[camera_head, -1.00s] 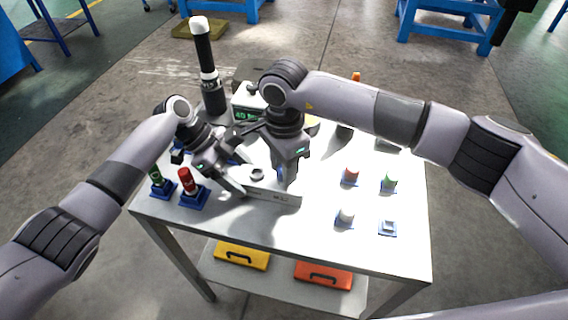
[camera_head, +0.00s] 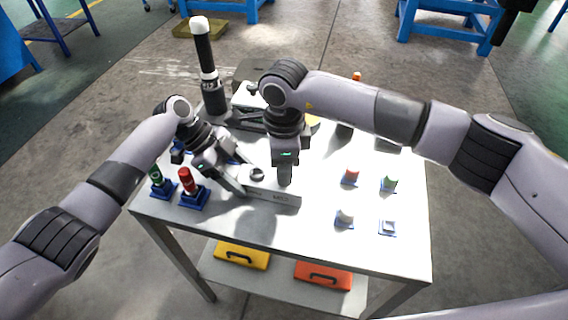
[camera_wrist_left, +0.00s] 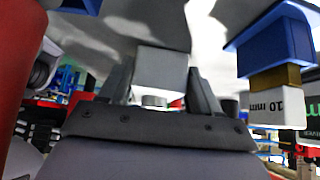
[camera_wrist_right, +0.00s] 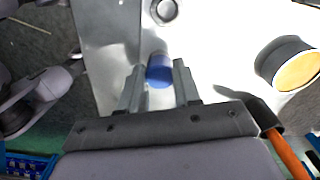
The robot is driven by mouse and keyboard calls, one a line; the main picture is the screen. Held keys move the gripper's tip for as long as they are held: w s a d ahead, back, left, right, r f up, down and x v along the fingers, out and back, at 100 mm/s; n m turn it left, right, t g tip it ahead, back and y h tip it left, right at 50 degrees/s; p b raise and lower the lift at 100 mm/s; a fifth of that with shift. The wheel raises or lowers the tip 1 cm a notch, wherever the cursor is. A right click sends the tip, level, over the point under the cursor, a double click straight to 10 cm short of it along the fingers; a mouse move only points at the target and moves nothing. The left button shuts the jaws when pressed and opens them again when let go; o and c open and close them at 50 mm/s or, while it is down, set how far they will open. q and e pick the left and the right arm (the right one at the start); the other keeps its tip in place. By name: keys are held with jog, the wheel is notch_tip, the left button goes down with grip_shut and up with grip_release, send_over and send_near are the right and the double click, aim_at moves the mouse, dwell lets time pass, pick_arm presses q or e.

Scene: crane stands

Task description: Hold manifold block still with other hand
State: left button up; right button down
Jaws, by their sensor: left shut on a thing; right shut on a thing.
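The pale grey manifold block (camera_head: 272,194) lies near the front middle of the table, with a round port (camera_head: 257,174) on top. My left gripper (camera_head: 241,186) is shut on the block's left end. In the left wrist view the block (camera_wrist_left: 162,62) shows as a grey body between the fingers. My right gripper (camera_head: 285,182) points down over the block's right part. In the right wrist view it is shut on a small blue round part (camera_wrist_right: 160,72). Whether that part is seated in the block cannot be told.
A red-capped piece (camera_head: 187,180) and a green one (camera_head: 156,176) stand in blue holders at left. Several small holders, one with a red cap (camera_head: 351,174), stand at right. A tall black cylinder (camera_head: 208,70) rises at the back left.

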dwell(0.3)
jog(key=m, duration=0.5)
dwell(0.4)
jog(key=m, duration=0.5)
jog(key=c, duration=0.7)
grip_release()
jog(key=shift+c, duration=0.8)
